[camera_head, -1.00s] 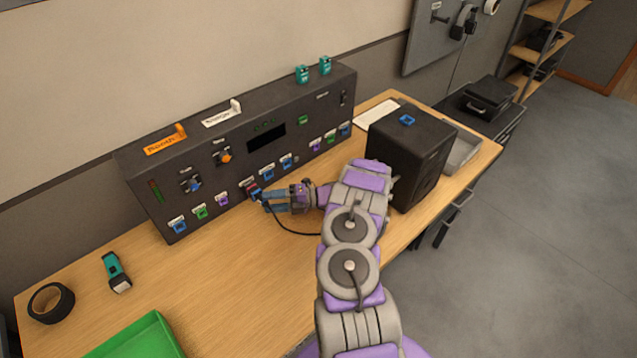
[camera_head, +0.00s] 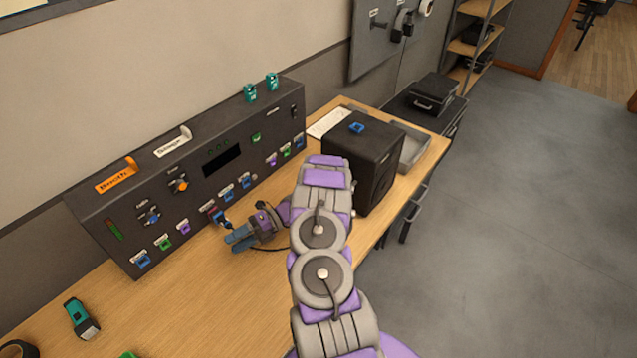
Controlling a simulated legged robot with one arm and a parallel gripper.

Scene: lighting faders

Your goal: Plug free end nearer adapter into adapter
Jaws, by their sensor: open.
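My gripper (camera_head: 237,237) is open over the desk, just in front of the lower row of the black control panel (camera_head: 130,235). Its two blue fingers are apart, with nothing seen between them. A thin black cable (camera_head: 268,249) shows beneath my gripper and passes behind my arm. Its other end is hidden, and whether a plug is fully seated is too small to tell.
Blue, green and purple ports line the panel's lower edge. A black box (camera_head: 375,160) with a blue piece (camera_head: 356,128) on top stands right of my arm. A teal flashlight-like item (camera_head: 82,318) lies at the front left. Bare desk (camera_head: 190,300) lies left of my arm.

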